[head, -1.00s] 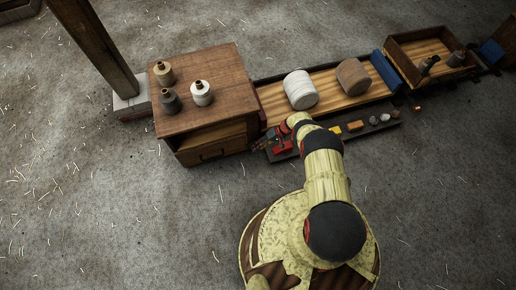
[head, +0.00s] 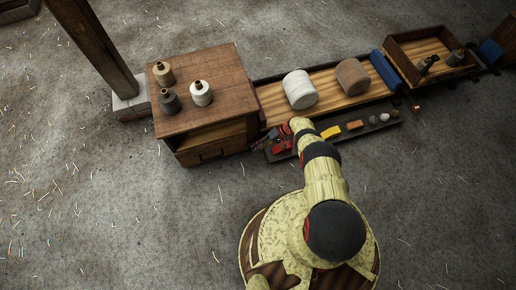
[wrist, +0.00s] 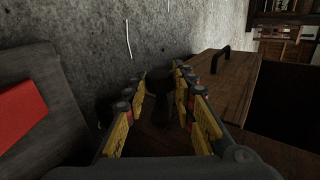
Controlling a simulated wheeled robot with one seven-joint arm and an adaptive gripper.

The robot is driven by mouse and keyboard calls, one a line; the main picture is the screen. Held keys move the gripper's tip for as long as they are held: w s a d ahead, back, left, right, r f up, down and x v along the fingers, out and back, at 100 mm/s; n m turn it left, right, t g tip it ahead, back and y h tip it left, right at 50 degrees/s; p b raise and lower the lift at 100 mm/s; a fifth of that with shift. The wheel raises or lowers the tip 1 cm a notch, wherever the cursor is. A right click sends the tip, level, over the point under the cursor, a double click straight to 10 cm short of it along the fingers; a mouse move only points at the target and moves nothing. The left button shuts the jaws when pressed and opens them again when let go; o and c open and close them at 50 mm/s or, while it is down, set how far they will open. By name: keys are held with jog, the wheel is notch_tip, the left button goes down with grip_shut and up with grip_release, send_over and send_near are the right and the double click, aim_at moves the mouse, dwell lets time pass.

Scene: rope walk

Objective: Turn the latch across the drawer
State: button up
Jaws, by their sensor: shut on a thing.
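The wooden cabinet (head: 206,92) has a drawer (head: 213,148) at its front, with a dark handle. In the wrist view the drawer front (wrist: 228,85) and its handle (wrist: 222,57) lie to the right, turned sideways. My gripper (head: 257,143) is at the right end of the drawer front. In the wrist view its yellow-padded fingers (wrist: 160,100) are closed around a dark, round-ended piece, which appears to be the latch (wrist: 159,80). The latch is in deep shadow and partly hidden by the fingers, so its angle is hard to tell. I cannot make it out in the head view.
A low tray (head: 365,129) with a yellow block and several small items lies right of my gripper. Three bobbins stand on the cabinet. A long bed (head: 330,76) with two spools runs to the right. The floor before the drawer is clear.

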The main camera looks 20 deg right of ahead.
jog(key=o, duration=1.1)
jog(key=shift+o, duration=0.2)
jog(key=v, duration=1.2)
